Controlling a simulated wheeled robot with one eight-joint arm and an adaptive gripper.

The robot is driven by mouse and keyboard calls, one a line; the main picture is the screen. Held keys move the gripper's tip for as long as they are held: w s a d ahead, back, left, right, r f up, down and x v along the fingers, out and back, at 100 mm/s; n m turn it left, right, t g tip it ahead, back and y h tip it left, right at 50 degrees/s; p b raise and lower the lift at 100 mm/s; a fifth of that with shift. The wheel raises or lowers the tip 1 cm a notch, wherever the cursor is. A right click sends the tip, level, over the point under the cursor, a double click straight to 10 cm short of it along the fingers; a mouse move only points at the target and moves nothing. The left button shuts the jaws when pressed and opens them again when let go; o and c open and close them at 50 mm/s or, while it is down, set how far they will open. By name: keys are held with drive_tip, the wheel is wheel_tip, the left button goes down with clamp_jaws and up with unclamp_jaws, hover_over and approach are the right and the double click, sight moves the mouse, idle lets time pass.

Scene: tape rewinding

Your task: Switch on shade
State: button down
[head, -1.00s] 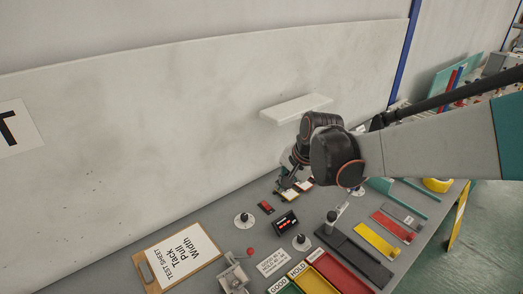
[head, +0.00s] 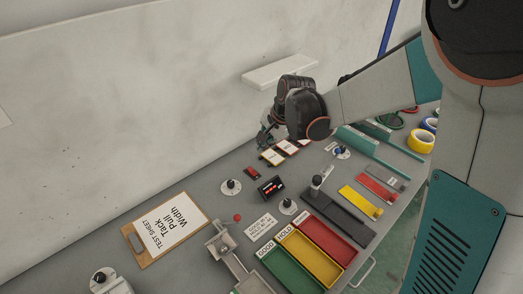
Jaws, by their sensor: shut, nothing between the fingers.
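My gripper (head: 265,138) is shut and empty, small in the head view. It is at the back of the grey bench, close to the wall and just behind some small framed cards (head: 272,157). A white slab-like fixture (head: 285,72) sticks out of the wall above it; I cannot tell whether this is the shade or whether it is lit. A small red and black switch-like piece (head: 252,172) lies on the bench to the left of the cards, apart from my gripper. Whether my fingertips touch anything is too small to tell.
Green, yellow and red trays (head: 302,258) are at the front. Tape rolls (head: 420,141) lie at the right. The back left bench strip is clear.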

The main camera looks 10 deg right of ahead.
drive_tip(key=b+x, duration=0.4)
drive_tip(key=x, duration=0.8)
drive_tip(key=shift+w+a+f, duration=0.1)
drive_tip(key=shift+f, duration=0.2)
drive_tip(key=shift+w+a+f+g+h, duration=0.35)
drive_tip(key=shift+f+g+h, duration=0.05)
drive_tip(key=shift+g, duration=0.3)
drive_tip(key=shift+d+f, duration=0.1)
drive_tip(key=shift+s+d, duration=0.5)
drive_tip(key=shift+s, duration=0.25)
drive_tip(key=shift+r, duration=0.7)
wheel_tip(320, 180, up, 13)
drive_tip(key=p, duration=0.5)
